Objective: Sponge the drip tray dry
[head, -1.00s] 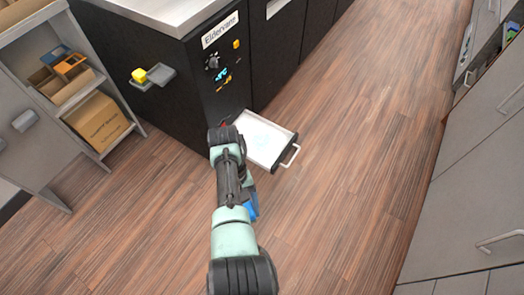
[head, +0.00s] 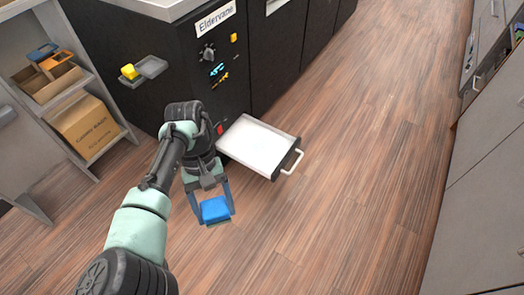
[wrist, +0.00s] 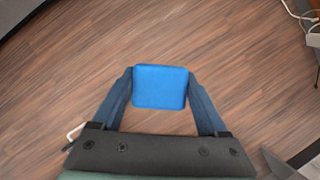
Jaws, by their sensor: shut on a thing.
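The drip tray (head: 258,145) is pulled out low from the front of the black machine. Its inside is pale, its front is dark, and it has a white handle (head: 292,162). My gripper (head: 213,206) is shut on a blue sponge (head: 216,209), held in front of and to the left of the tray, apart from it, over the floor. In the wrist view the sponge (wrist: 160,87) sits squarely between both fingers. I cannot clearly make out liquid in the tray now.
A shelf with a cardboard box (head: 87,125) stands at the left. Grey cabinets (head: 480,200) line the right. The wood floor between is clear.

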